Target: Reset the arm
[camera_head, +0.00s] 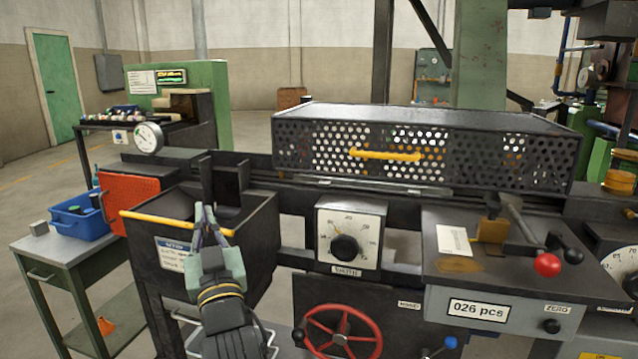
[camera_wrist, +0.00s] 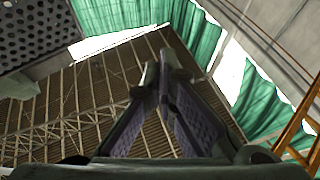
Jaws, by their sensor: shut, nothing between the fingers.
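My gripper (camera_head: 205,212) points upward in the head view, in front of a black bin with a yellow bar (camera_head: 170,221). Its fingers are shut with nothing between them. In the wrist view the two fingers (camera_wrist: 162,75) come together at their tips, with the roof trusses behind them. My arm reaches up from the bottom edge of the head view.
A machine with a perforated guard (camera_head: 470,162) and yellow handle stands behind. A dial box (camera_head: 350,236), red handwheel (camera_head: 342,335) and lever console (camera_head: 500,265) lie to the right. A side table with a blue crate (camera_head: 78,222) stands left. Open floor lies at far left.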

